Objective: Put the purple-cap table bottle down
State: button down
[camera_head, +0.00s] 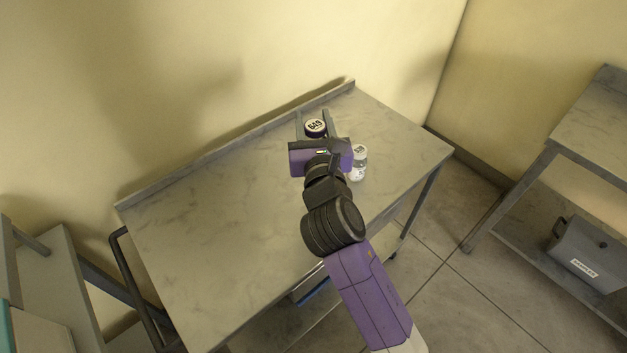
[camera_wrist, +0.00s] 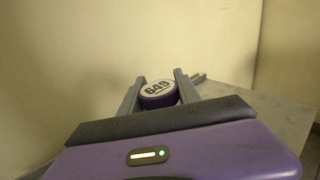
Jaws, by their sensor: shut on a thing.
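The purple-cap bottle (camera_head: 315,127) is at the far end of the marble-topped table, with a round white label reading 649 on its cap. The cap also shows in the wrist view (camera_wrist: 158,91), between the two fingers. My gripper (camera_head: 316,122) is shut on this bottle, with one finger on each side. It also shows in the wrist view (camera_wrist: 156,88). The bottle's body is mostly hidden behind my gripper, so I cannot tell whether its base touches the table (camera_head: 215,215).
A white-capped clear bottle (camera_head: 359,162) stands on the table just right of my gripper. A raised ledge (camera_head: 235,143) runs along the table's wall side. The table's left part is clear. A second table (camera_head: 597,135) stands at right, with a grey case (camera_head: 587,255) on its lower shelf.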

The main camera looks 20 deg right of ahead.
notch_tip(320, 180, down, 16)
jog(key=b, duration=0.5)
jog(key=shift+b, duration=0.3)
jog(key=shift+f, duration=0.15)
jog(key=c, duration=0.9)
grip_release()
jog(key=shift+o, duration=0.2)
jog(key=v, duration=1.1)
jog(key=shift+s+b, duration=0.2)
jog(key=shift+b, duration=0.15)
jog(key=shift+s+a, duration=0.1)
jog(key=shift+s, duration=0.25)
